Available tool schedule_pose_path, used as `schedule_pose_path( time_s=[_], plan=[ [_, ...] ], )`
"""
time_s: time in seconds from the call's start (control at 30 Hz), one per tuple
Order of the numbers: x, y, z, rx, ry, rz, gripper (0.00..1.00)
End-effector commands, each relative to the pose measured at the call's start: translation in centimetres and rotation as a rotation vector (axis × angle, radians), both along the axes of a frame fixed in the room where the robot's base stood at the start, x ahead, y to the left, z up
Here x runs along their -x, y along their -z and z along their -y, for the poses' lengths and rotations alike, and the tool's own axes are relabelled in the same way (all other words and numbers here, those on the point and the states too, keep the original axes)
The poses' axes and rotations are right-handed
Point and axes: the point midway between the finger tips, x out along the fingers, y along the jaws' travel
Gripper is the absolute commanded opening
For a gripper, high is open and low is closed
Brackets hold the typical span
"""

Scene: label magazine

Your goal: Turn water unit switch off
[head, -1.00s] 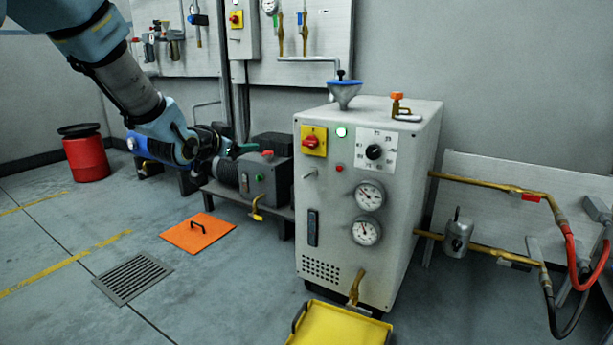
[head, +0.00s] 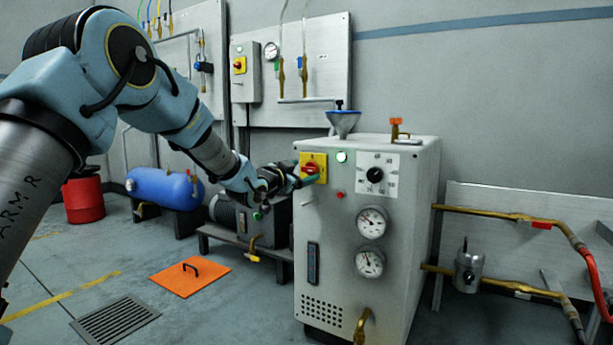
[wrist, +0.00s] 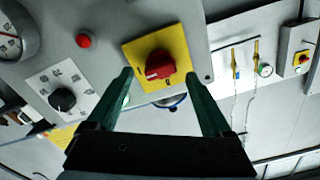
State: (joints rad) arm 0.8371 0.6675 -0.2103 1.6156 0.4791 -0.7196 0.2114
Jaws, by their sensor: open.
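The water unit (head: 375,230) is a grey cabinet right of centre in the head view. Its switch is a red rotary knob (wrist: 160,65) on a yellow plate (wrist: 136,50), at the upper left of the front panel; the plate also shows in the head view (head: 319,159). My gripper (wrist: 165,80) is open, with its two green fingers pointing at the switch and the red knob seen between the fingertips. In the head view my gripper (head: 308,180) is at the switch and covers part of it. I cannot tell whether the fingers touch the knob.
The panel also has a black dial (head: 375,175), a red button (wrist: 84,41), a lit green lamp (head: 341,156) and two gauges (head: 370,262). A blue funnel (head: 343,120) stands on top. Another red-yellow switch (head: 239,65) is on the wall box behind. A motor unit (head: 262,222) stands left of the cabinet.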

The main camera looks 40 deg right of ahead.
Motion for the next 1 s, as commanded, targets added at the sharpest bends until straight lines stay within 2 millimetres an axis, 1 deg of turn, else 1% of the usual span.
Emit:
schedule_pose_path(
  time_s=[0.03, 0.1, 0.2, 0.53, 0.57, 1.0],
  plan=[
    [-0.1, 0.2, 0.7, 0.001, 0.0, 0.001, 0.84],
    [-0.3, 0.1, 1.3, 0.0, 0.001, 0.001, 0.84],
    [-0.5, 0.1, 1.9, -0.001, 0.001, 0.001, 0.84],
    [-0.6, 0.0, 2.2, -0.001, 0.0, 0.001, 0.84],
    [-0.6, 0.0, 2.2, -0.001, 0.0, 0.001, 0.82],
    [-0.6, 0.0, 2.1, -0.001, 0.0, 0.0, 0.33]
  ],
)
